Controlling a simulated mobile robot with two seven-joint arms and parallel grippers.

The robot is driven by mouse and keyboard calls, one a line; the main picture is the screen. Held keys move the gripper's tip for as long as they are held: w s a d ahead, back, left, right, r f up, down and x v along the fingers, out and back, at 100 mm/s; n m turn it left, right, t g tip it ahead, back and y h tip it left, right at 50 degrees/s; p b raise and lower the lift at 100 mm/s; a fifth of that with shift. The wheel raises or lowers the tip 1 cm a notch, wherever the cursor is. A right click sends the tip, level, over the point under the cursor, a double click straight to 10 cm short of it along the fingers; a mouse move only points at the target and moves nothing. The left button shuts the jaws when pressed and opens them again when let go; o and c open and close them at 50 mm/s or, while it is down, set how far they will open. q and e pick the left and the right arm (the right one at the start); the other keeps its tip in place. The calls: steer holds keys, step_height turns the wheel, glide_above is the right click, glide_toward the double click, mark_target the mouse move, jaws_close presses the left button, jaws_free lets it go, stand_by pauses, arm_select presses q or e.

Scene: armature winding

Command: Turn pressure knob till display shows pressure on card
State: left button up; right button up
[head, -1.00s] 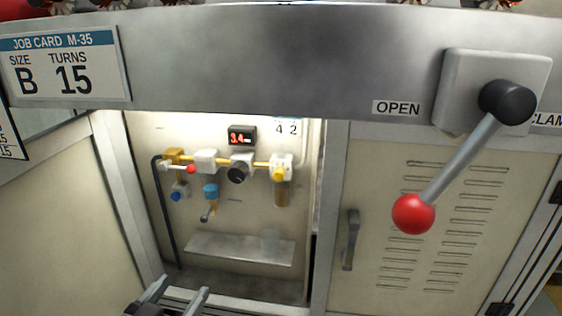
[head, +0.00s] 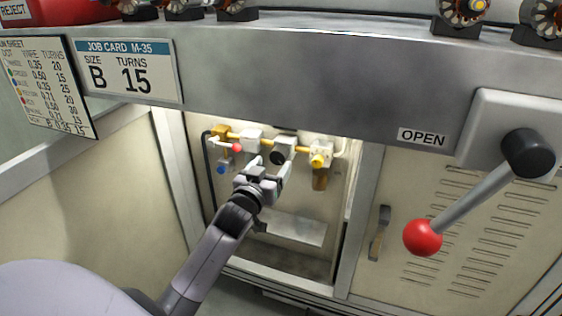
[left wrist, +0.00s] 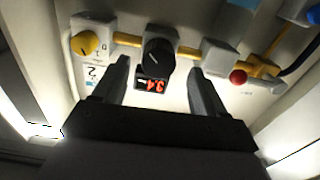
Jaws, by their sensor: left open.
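The black pressure knob (head: 278,157) is on a white regulator on the back wall of the lit recess. My left gripper (head: 271,163) is open in front of it. In the left wrist view the knob (left wrist: 158,55) lies between the two spread fingers (left wrist: 158,68), with a gap on each side. My right gripper is not in view.
A yellow knob (head: 317,160) and a red-tipped lever (head: 237,147) flank the regulator along the yellow pipe. The steel panel (head: 300,70) overhangs the recess. A job card (head: 128,72) and a clamp lever with red ball (head: 423,238) are on it.

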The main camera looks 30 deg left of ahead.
mark_target(277, 160)
arm_select(q)
steer(key=shift+b+x, duration=0.55)
steer(key=shift+x, duration=1.5)
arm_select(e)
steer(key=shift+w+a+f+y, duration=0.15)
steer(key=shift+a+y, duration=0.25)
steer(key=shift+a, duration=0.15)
arm_select(q)
steer(key=shift+d, duration=0.1)
